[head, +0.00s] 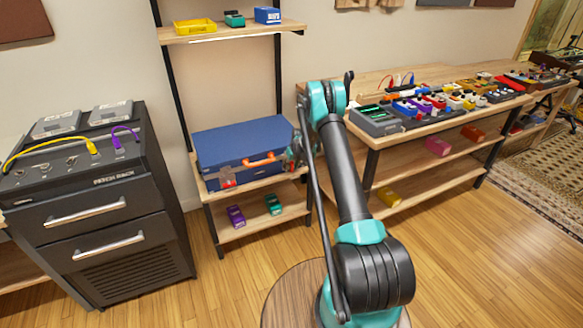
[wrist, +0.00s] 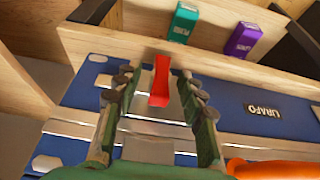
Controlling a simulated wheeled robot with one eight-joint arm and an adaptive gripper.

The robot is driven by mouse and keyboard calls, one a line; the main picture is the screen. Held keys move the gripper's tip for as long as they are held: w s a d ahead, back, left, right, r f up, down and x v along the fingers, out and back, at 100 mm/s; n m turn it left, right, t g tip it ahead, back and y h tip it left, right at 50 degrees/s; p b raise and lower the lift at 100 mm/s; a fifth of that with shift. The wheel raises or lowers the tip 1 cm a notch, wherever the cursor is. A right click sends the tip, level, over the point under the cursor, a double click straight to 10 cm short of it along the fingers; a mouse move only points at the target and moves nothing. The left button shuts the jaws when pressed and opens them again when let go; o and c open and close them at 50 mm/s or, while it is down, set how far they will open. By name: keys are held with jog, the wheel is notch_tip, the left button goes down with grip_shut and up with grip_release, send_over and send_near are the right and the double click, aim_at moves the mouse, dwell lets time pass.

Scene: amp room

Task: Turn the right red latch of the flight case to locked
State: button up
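The flight case (head: 225,146) is blue and closed, lying on a wooden shelf with an orange handle (head: 262,159) on its front. Its left red latch (head: 227,182) shows in the head view. The right red latch (wrist: 160,82) shows in the wrist view as a red lever on a metal plate, standing lengthwise between my fingers. In the head view my gripper hides this latch. My gripper (head: 297,152) is at the right end of the case front. In the wrist view my gripper (wrist: 157,88) is open, one finger on each side of the latch; I see gaps on both sides.
A purple box (head: 236,216) and a green box (head: 273,204) stand on the shelf below. The wooden shelf edge (wrist: 150,42) lies close beyond my fingertips. The workbench (head: 430,122) with several devices is to the right; a black patch rack (head: 110,210) stands left.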

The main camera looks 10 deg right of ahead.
jog(key=shift+f, duration=0.2)
grip_shut()
jog(key=shift+a+h, duration=0.1)
jog(key=shift+h, duration=0.2)
jog(key=shift+a+n+t+h, duration=0.15)
jog(key=shift+n+t+h, duration=0.15)
jog(key=shift+t+h, duration=0.35)
jog(key=shift+n+t+h, duration=0.3)
jog(key=shift+t+h, duration=0.05)
jog(key=shift+h, duration=1.3)
